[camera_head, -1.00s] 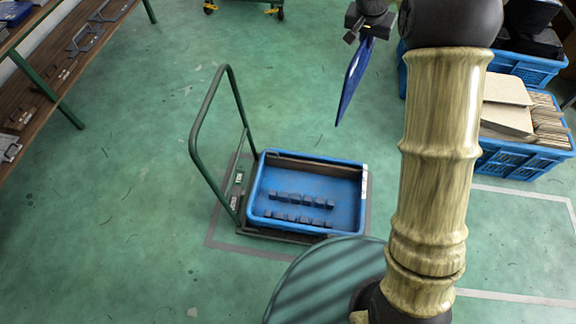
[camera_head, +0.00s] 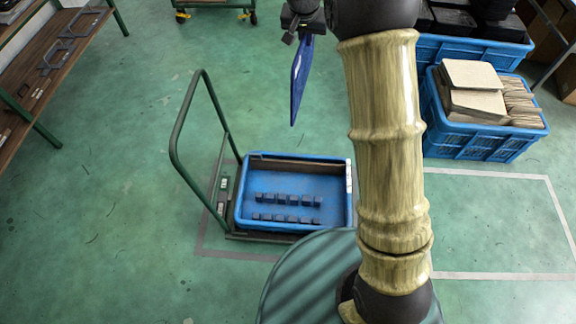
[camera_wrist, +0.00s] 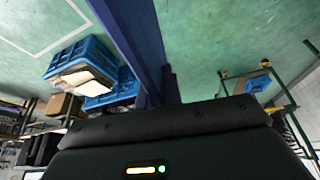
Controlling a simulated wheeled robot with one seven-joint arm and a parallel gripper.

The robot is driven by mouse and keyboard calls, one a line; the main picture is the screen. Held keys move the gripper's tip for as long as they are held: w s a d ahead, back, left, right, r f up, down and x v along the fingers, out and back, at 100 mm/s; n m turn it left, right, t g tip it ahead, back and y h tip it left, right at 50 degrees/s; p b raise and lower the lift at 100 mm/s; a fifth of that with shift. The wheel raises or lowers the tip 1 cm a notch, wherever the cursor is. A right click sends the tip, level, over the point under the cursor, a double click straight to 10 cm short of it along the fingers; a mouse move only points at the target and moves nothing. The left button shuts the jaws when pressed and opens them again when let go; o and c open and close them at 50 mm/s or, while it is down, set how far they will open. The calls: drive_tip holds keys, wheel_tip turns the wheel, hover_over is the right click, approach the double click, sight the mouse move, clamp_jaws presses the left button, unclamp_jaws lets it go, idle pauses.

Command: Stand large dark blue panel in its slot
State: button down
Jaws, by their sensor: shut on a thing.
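The large dark blue panel (camera_head: 301,78) hangs edge-on below my gripper (camera_head: 303,30) in the head view, in the air above and behind the tray. My gripper is shut on it at its top. In the wrist view the panel (camera_wrist: 148,40) runs up from the gripper body, seen nearly edge-on. The blue tray (camera_head: 349,205) rests on a cart, with two rows of small dark blocks (camera_head: 289,200) on its floor. The gaps between the blocks look like slots and appear empty. The panel is well apart from the tray.
The cart's green handle (camera_head: 174,140) rises at the tray's left. A blue crate (camera_head: 480,145) with boards and cardboard stands at the right, with another crate of dark things behind it. A wooden shelf (camera_head: 50,70) is at the far left. The floor between is clear.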

drive_tip(key=s+a+f+b, duration=0.2)
drive_tip(key=f+b, duration=2)
drive_tip(key=f, duration=0.7)
drive_tip(key=s+a+f+n+b, duration=0.1)
drive_tip(key=s+a+f+b, duration=0.1)
drive_tip(key=f+b, duration=2)
wheel_tip(320, 180, down, 8)
drive_tip(key=shift+s+a+r+n+y, duration=0.15)
drive_tip(key=shift+s+r+n+y, duration=0.05)
drive_tip(key=shift+s+n+y, duration=0.1)
wheel_tip(320, 180, down, 5)
drive_tip(key=b, duration=0.4)
drive_tip(key=shift+f, duration=0.2)
wheel_tip(320, 180, down, 7)
drive_tip(key=b, duration=0.4)
drive_tip(key=shift+r, duration=0.2)
drive_tip(key=shift+f+b, duration=1.2)
drive_tip(key=shift+f, duration=0.95)
